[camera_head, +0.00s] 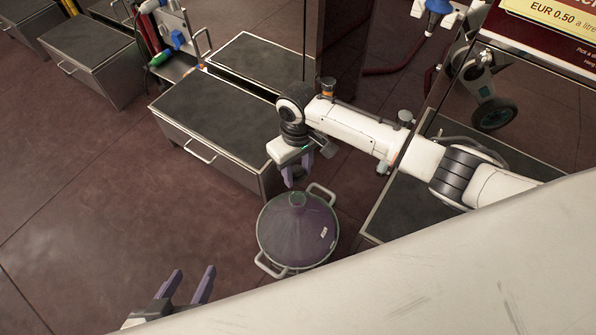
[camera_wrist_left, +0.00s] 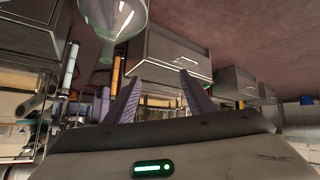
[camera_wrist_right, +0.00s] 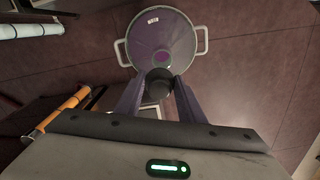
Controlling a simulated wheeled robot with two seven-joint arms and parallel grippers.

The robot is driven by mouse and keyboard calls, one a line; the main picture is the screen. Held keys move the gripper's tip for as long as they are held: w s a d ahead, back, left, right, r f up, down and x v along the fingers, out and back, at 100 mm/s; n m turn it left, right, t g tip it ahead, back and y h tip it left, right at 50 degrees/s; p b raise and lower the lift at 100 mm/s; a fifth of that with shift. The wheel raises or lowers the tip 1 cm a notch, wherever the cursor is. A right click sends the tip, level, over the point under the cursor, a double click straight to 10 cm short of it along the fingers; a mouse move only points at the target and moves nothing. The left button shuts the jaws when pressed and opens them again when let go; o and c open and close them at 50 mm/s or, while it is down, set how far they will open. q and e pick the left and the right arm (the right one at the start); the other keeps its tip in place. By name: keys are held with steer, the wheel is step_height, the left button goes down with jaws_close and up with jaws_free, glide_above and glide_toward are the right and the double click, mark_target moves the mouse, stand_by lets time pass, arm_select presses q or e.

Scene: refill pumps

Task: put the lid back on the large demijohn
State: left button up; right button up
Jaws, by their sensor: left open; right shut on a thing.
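The large demijohn (camera_head: 285,236) is a clear, squat vessel with two side handles and a purplish content, upright on the floor; it also shows in the right wrist view (camera_wrist_right: 162,35). Part of its glass and neck shows inverted at the top of the left wrist view (camera_wrist_left: 113,15). My right gripper (camera_head: 297,178) is above the far side of the demijohn. In the right wrist view it is shut on a dark round lid (camera_wrist_right: 159,84), which looks apart from the glass; the exact gap is unclear. My left gripper (camera_head: 194,271) is open and empty, low and left of the demijohn.
A grey cabinet with a dark top (camera_head: 222,122) stands behind and left of the demijohn. Another dark-topped unit (camera_head: 405,205) is close on the right, under my right arm. The red-brown floor (camera_head: 110,200) is clear to the left.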

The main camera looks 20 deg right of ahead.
mark_target(297, 178)
steer(key=shift+s+a+f, duration=0.1)
steer(key=shift+s+f, duration=0.1)
steer(key=shift+f, duration=0.4)
steer(key=shift+s+f, duration=0.2)
steer(key=shift+f, duration=0.4)
steer(key=shift+f+n+b, duration=0.3)
steer(key=shift+f+b, duration=0.1)
steer(key=shift+b, duration=0.1)
steer(key=shift+f+b, duration=0.35)
steer(key=shift+b, duration=0.1)
arm_select(q)
steer(key=shift+m+g+h, duration=0.4)
steer(key=shift+g, duration=0.3)
steer(key=shift+w+d+f+b, duration=0.2)
steer(key=shift+d+f+b, duration=0.2)
steer(key=shift+f+b, duration=0.3)
steer(key=shift+w+d+f+b, duration=0.25)
steer(key=shift+d+f+b, duration=0.25)
steer(key=shift+b, duration=0.25)
steer(key=shift+w+d+f+b, duration=0.2)
steer(key=shift+d+f+b, duration=0.15)
steer(key=shift+f+b, duration=0.35)
arm_select(e)
steer(key=shift+f, duration=2.35)
arm_select(q)
steer(key=shift+r+p, duration=0.85)
steer(key=shift+r, duration=0.15)
steer(key=shift+r+p, duration=0.3)
arm_select(e)
steer(key=shift+f, duration=0.15)
